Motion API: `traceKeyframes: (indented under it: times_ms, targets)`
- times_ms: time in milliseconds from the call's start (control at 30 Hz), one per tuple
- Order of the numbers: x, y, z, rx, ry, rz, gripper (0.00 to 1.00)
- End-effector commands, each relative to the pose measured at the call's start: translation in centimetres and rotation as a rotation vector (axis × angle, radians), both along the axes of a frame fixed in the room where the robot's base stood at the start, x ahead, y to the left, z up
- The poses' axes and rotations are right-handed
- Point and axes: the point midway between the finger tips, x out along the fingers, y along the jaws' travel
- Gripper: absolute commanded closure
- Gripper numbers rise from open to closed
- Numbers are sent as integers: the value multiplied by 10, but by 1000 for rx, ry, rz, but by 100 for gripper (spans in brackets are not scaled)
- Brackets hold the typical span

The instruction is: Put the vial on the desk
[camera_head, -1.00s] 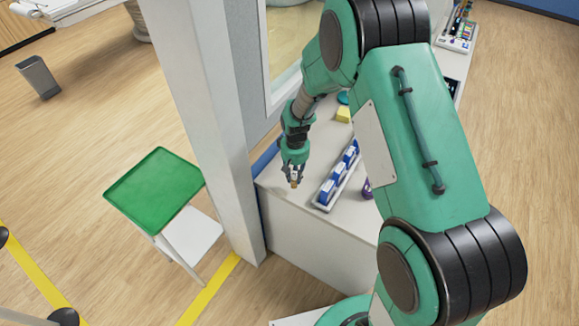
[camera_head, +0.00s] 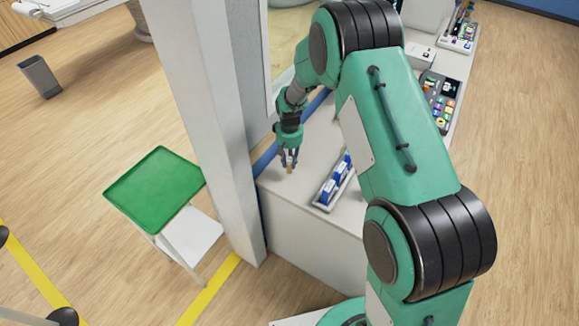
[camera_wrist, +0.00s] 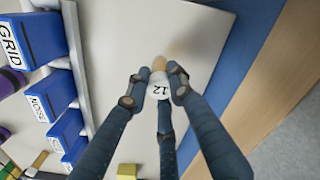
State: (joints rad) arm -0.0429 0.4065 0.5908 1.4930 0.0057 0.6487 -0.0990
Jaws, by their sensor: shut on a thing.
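My gripper (camera_head: 289,163) is over the near left part of the white desk (camera_head: 312,246). In the wrist view its dark fingers (camera_wrist: 157,90) are closed around a small vial (camera_wrist: 159,64) with a tan end and a white label reading "12". The tan end also shows below the fingers in the head view. The vial is close above the desktop (camera_wrist: 185,25); I cannot tell whether it touches. The gripper is to the left of the rack of blue boxes.
A white rack with blue boxes (camera_head: 334,186) stands on the desk, right of my gripper. A button panel (camera_head: 440,100) lies farther back. A white pillar (camera_head: 205,130) and a green-topped trolley (camera_head: 155,188) are to the left. The desk's front left corner is clear.

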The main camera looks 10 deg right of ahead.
Motion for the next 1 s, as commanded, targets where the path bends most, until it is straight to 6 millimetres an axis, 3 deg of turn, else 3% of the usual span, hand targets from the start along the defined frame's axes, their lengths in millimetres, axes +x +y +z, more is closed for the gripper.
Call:
traceKeyframes:
  times_ms: [300, 800, 833, 900, 1000]
  targets:
    - [0, 0, -31, 0, 0, 0, 100]
    - [0, 0, -37, 0, 0, 0, 100]
    - [0, 0, -37, 0, 0, 0, 76]
    - [0, 0, -37, 0, 0, 0, 62]
    - [0, 0, -37, 0, 0, 0, 59]
